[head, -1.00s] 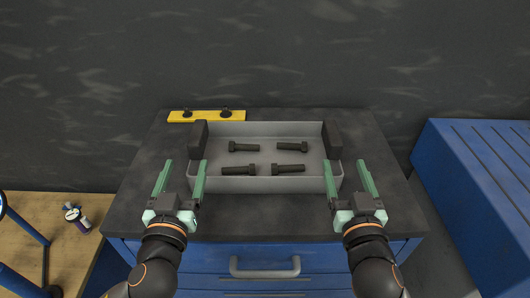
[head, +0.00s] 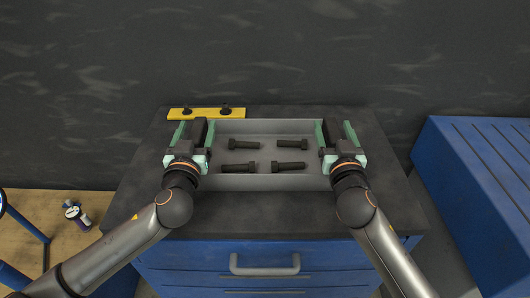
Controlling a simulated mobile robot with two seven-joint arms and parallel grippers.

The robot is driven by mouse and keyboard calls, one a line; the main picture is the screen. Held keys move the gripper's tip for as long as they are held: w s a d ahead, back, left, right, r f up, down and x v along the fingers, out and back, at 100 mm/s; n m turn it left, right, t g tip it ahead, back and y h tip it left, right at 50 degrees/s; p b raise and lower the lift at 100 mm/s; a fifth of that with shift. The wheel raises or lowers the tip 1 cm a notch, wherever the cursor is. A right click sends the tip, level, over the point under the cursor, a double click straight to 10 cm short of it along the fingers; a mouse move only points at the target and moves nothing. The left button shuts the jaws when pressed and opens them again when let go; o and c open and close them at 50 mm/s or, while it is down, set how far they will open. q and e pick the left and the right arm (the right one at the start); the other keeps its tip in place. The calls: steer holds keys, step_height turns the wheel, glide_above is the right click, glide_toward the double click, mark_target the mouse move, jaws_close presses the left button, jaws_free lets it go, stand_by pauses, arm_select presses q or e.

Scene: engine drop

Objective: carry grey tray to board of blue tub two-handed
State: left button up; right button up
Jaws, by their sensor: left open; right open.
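The grey tray (head: 265,182) sits on the dark top of a blue drawer cabinet. Several black bolts (head: 290,165) lie inside it. A black block handle stands at each end, the left one (head: 197,130) and the right one (head: 331,130). My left gripper (head: 194,132) is open with its green fingers on either side of the left handle. My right gripper (head: 335,132) is open with its fingers on either side of the right handle. The hands hide the lower handles and the tray's near corners. The blue tub is not clearly identifiable in view.
A yellow strip with black knobs (head: 208,113) lies behind the tray at left. The cabinet top (head: 265,222) is clear in front of the tray. A blue ribbed-top unit (head: 485,165) stands at right. A small spool-like item (head: 76,215) lies at far left on a wooden surface.

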arm_select(q)
steer(key=shift+w, duration=0.15)
arm_select(e)
steer(key=shift+w, duration=0.15)
arm_select(q)
jaws_close()
arm_select(e)
jaws_close()
stand_by(1.0)
arm_select(q)
steer(key=shift+w+r, duration=0.1)
steer(key=shift+r, duration=0.3)
arm_select(e)
steer(key=shift+w+r, duration=0.1)
steer(key=shift+r, duration=0.35)
